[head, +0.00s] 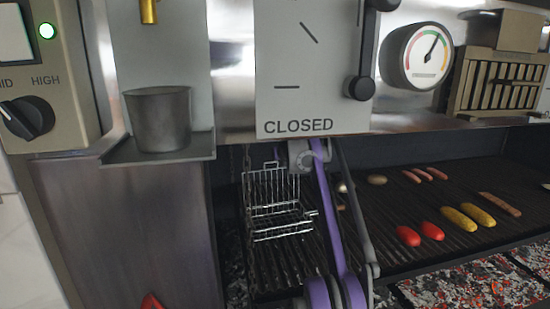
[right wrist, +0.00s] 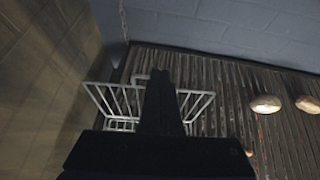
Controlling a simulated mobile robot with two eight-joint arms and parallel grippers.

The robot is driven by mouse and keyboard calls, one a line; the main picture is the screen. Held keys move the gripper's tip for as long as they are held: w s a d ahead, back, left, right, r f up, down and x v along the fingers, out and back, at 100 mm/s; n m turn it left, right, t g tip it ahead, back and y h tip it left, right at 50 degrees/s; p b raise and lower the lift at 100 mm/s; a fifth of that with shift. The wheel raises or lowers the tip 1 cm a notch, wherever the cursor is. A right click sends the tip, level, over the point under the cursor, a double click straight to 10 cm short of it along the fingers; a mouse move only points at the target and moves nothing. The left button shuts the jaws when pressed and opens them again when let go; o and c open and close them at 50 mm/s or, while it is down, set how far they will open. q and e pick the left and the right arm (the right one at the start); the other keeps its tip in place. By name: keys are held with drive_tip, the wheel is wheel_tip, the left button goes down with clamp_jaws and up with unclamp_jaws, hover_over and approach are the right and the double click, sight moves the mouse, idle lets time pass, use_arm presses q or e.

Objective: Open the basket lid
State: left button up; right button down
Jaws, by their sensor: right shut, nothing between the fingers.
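The wire basket (head: 282,228) stands on the grill at its left end. A wire panel with a small loop on top, apparently its lid (head: 270,188), rises steeply above the lower wire part; I cannot tell its exact angle. My purple right arm passes just right of the basket, and its gripper is not clear in the head view. In the right wrist view, the right gripper (right wrist: 160,78) is shut and empty, in front of the basket (right wrist: 197,104), whose wires show on both sides of the fingers. Contact cannot be told. My left gripper is not in view.
The grill grate (head: 390,210) holds red peppers (head: 408,236), corn (head: 468,216) and sausages (head: 425,174). Hot coals (head: 490,285) glow below its front. A panel marked CLOSED (head: 300,70) overhangs the basket. A metal cup (head: 158,120) sits on a shelf at left.

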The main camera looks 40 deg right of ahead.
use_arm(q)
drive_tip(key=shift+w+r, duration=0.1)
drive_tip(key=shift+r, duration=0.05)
use_arm(e)
drive_tip(key=shift+s+d, duration=0.1)
idle(0.3)
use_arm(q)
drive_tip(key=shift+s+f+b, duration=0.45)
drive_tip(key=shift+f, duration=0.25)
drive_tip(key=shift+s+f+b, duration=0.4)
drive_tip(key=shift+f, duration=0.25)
use_arm(e)
drive_tip(key=v, duration=1.1)
